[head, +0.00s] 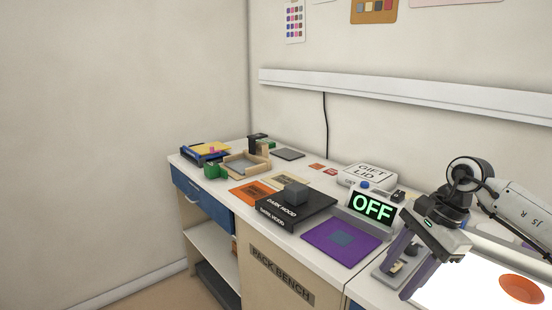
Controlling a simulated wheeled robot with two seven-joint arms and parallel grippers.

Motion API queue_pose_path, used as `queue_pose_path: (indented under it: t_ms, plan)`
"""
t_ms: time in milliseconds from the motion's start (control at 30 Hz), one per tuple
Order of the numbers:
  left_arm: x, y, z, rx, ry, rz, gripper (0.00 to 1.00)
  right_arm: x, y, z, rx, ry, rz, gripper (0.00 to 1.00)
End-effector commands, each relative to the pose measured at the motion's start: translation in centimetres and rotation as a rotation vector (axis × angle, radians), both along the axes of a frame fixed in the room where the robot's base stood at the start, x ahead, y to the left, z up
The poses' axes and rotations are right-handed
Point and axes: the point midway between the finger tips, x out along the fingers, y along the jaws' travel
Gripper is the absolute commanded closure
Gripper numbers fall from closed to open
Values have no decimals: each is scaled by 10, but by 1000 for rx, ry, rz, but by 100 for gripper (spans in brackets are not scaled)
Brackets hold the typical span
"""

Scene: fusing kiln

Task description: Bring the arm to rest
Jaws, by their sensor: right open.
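My right arm comes in from the right edge. Its gripper (399,278) points down with its purple fingers apart and nothing seen between them. It hangs over the front right of the bench, by the left edge of a bright white panel (450,292) and to the right of a purple mat (343,242). Whether its fingertips touch anything below cannot be told. My left gripper is not in view.
A sign reading OFF (372,207) stands left of my right arm, with the white GIFT LID box (369,175) behind it. A black DARK HOOD box (295,207) is further left. An orange dish (521,289) lies on the panel. Free air is above the bench's left half.

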Motion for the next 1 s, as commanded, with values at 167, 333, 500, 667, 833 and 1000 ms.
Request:
queue_pose_path:
  t_ms: [167, 333, 500, 667, 833, 1000]
  plan:
    - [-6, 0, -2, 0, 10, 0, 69, -18, 82, -33, 253, 77, -51, 54]
    - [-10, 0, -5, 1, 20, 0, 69, -56, 195, -45, 700, 301, -246, 54]
    - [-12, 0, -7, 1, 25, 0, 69, -75, 258, -26, 1157, 668, -602, 54]
    - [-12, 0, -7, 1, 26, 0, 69, -68, 254, -26, 1508, 1098, -1046, 54]
    - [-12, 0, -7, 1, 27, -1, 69, -65, 204, -83, 1776, 1592, -1615, 54]
    - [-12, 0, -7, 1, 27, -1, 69, -107, 142, -184, -1425, -1534, 1679, 54]
